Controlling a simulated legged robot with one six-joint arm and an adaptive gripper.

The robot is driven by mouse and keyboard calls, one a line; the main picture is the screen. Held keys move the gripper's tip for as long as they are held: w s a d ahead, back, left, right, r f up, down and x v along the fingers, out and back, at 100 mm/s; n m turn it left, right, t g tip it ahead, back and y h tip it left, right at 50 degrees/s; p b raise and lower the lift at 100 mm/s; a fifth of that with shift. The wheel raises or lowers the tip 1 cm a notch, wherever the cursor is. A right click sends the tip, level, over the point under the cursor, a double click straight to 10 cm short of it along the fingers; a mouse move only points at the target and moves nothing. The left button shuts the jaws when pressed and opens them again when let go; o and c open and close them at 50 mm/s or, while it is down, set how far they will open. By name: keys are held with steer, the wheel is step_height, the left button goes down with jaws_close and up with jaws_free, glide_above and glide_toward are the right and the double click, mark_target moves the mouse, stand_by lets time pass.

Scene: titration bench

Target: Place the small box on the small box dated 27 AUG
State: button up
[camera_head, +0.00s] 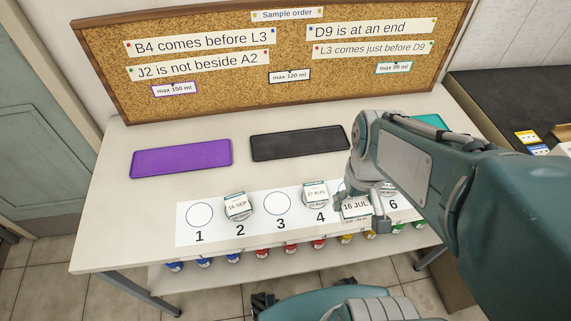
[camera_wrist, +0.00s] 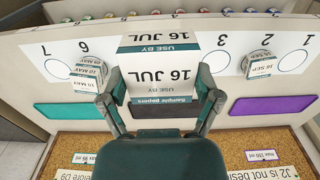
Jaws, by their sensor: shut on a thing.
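My gripper (camera_wrist: 161,88) is shut on a small white-and-green box (camera_wrist: 160,62) marked 16 JUL, with a finger on either side. In the head view this held box (camera_head: 356,207) is at the right of the 27 AUG box, in front of the strip's fifth place. The small box dated 27 AUG (camera_head: 315,191) sits at place 4 on the numbered white strip. I cannot make it out in the wrist view, where the held box covers the middle of the strip.
Places 1 (camera_head: 200,215) and 3 (camera_head: 277,204) are empty. Purple (camera_head: 181,158) and black (camera_head: 299,143) mats lie behind. A cork board (camera_head: 220,82) stands at the back.

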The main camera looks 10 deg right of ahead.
steer(key=w+f, duration=0.2)
steer(key=w, duration=0.1)
glide_above(315, 190)
steer(key=f, duration=0.7)
steer(key=shift+s+d+f, duration=0.2)
steer(key=shift+d+f, duration=0.1)
steer(key=f, duration=0.3)
steer(key=shift+w+a+f, duration=0.15)
steer(key=shift+a+f, duration=0.1)
steer(key=shift+a, duration=0.15)
steer(key=shift+d, duration=0.1)
steer(key=shift+d, duration=0.1)
steer(key=o, duration=0.9)
